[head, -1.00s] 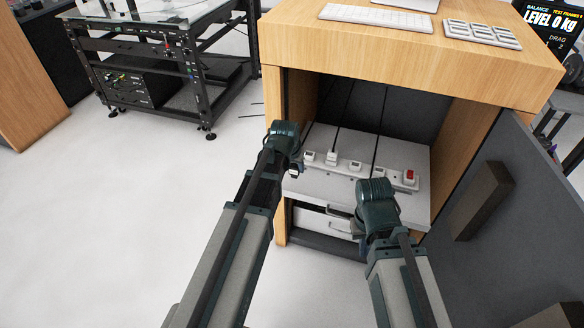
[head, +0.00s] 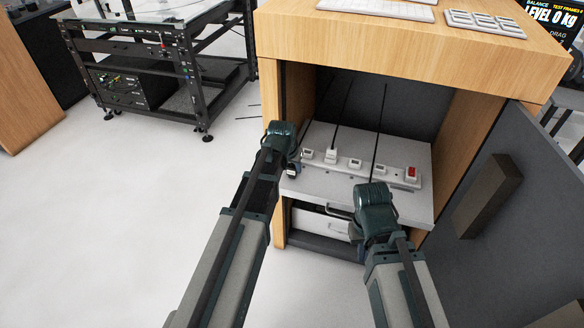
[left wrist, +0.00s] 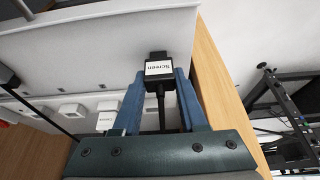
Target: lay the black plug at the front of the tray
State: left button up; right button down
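The black plug (left wrist: 158,67) has a white label reading "Screen" and a black cable. In the left wrist view it sits between the blue fingers of my left gripper (left wrist: 160,80), which look closed on its sides. In the head view my left gripper (head: 292,170) is at the left front edge of the light grey tray (head: 405,203); the plug is mostly hidden there. I cannot tell whether the plug touches the tray. My right gripper (head: 358,235) is low at the tray's front, mostly hidden behind its own wrist, so its fingers cannot be read.
A white power strip (head: 395,174) with a red switch and several white plugs lies across the tray. Black cables rise behind it. The tray stands in a wooden cabinet (head: 395,45), with a grey door (head: 540,215) open at right. A handle (head: 338,212) shows below the tray.

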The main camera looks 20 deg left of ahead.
pick_arm(q)
jog(key=o, duration=0.5)
jog(key=p+v, duration=1.2)
jog(key=s+d+m+g, duration=0.1)
jog(key=s+d, duration=0.3)
jog(key=s, duration=0.2)
jog(key=s+d+m+g+y, duration=0.1)
jog(key=s+d+g, duration=0.1)
jog(key=s+d, duration=0.3)
jog(key=s+d+f+m+g, duration=0.1)
jog(key=s+d+g, duration=0.1)
jog(key=s+d, duration=0.3)
jog(key=shift+s+d+y, duration=0.1)
jog(key=shift+s+y, duration=0.2)
jog(key=shift+s, duration=1.5)
